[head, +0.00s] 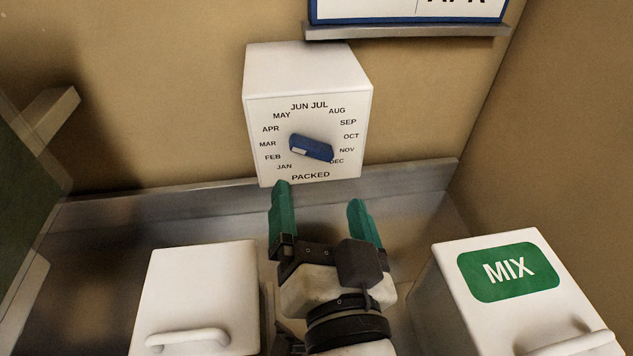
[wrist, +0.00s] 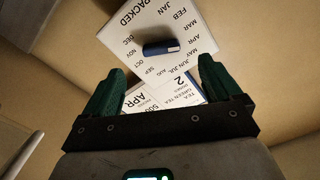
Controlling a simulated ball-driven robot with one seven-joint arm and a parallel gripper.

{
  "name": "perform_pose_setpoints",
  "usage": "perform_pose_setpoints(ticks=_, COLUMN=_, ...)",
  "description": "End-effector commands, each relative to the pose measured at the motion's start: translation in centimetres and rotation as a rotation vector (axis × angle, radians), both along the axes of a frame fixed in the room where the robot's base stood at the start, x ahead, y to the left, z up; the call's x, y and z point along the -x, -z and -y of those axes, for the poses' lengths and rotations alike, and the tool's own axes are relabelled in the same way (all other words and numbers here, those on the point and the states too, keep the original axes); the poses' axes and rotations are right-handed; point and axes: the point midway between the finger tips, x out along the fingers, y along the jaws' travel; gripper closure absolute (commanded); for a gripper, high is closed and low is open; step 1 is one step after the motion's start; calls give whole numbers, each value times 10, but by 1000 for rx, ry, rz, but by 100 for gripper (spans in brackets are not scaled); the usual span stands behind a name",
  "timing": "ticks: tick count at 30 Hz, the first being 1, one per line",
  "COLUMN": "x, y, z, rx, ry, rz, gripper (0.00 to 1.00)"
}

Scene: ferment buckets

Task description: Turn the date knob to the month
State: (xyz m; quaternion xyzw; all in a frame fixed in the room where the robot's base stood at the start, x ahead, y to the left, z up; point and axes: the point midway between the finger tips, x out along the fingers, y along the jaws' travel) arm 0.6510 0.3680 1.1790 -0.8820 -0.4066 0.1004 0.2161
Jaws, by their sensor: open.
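The date knob (head: 316,148) is a blue bar with a white mark near its left end. It sits on the front of a white box (head: 308,72) with month names in a ring and PACKED below. The marked end points left, toward the MAR and APR side; I cannot tell the exact month. In the wrist view the knob (wrist: 158,48) lies beyond the fingertips. My gripper (head: 319,195) has green fingers, open and empty, below and in front of the box, apart from the knob. It also shows in the wrist view (wrist: 160,68).
A blue-framed board (head: 380,10) above the box shows APR, partly cut off; the wrist view shows it as a card (wrist: 150,98). A white bucket (head: 200,285) stands left, another with a green MIX label (head: 508,272) right. A metal ledge (head: 150,207) runs below the box.

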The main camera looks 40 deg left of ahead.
Motion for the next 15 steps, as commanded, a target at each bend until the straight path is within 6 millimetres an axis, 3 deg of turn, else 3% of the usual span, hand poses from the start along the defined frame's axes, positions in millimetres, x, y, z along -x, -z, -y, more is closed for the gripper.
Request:
perform_pose_setpoints(ticks=6, x=15, y=1, z=18, rx=1, ry=0, rz=1, gripper=8)
perform_pose_setpoints(ticks=15, x=17, y=0, z=20, rx=1, ry=0, rz=1, gripper=8)
